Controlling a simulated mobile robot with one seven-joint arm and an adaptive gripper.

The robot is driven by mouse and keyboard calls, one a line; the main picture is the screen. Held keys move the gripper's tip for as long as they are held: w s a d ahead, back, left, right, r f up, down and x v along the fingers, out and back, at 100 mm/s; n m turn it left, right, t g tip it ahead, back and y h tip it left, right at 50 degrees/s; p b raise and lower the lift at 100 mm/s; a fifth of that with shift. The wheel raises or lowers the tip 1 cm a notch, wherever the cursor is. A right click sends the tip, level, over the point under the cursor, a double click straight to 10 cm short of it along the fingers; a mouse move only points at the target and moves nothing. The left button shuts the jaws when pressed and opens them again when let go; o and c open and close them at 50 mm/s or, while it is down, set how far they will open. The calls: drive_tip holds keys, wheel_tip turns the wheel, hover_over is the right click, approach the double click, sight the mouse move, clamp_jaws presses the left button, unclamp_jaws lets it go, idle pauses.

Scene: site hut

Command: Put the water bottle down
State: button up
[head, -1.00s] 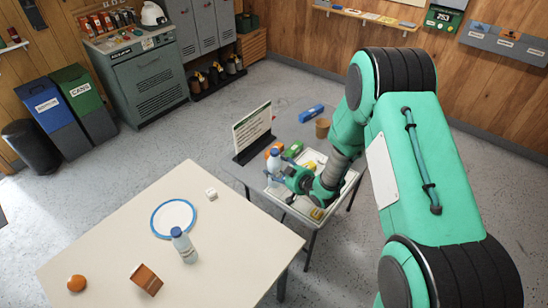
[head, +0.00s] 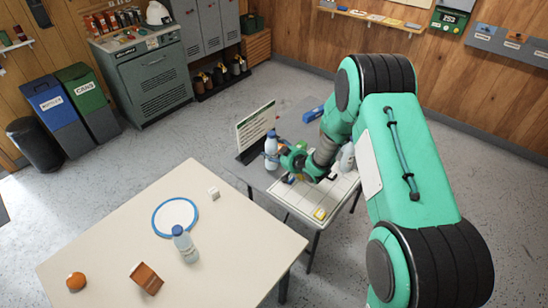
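A water bottle (head: 271,149), pale with a blue cap, is upright at the left side of the far table, beside the sign. My gripper (head: 279,158) is at its right side and appears shut on it; the fingertips are small and partly hidden. Whether the bottle's base touches the table is unclear. A second, similar bottle (head: 186,247) with a blue cap stands on the near cream table (head: 110,250), beside a blue-rimmed white disc (head: 175,217).
A white gridded tray (head: 300,205) on the far table (head: 240,170) holds a yellow item (head: 319,213). A sign (head: 256,128) stands behind the held bottle. A pale bottle-like object (head: 347,157) is partly hidden behind my arm. The near table also holds an orange (head: 76,281) and a brown box (head: 146,278).

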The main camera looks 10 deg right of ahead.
sight(274, 156)
drive_tip(key=shift+f+b, duration=0.55)
drive_tip(key=shift+f, duration=1.15)
drive_tip(key=shift+f, duration=0.15)
drive_tip(key=o, duration=1.6)
drive_tip(key=shift+r, duration=0.2)
drive_tip(key=p+v, duration=0.2)
drive_tip(key=v, duration=1)
drive_tip(key=shift+f, duration=0.1)
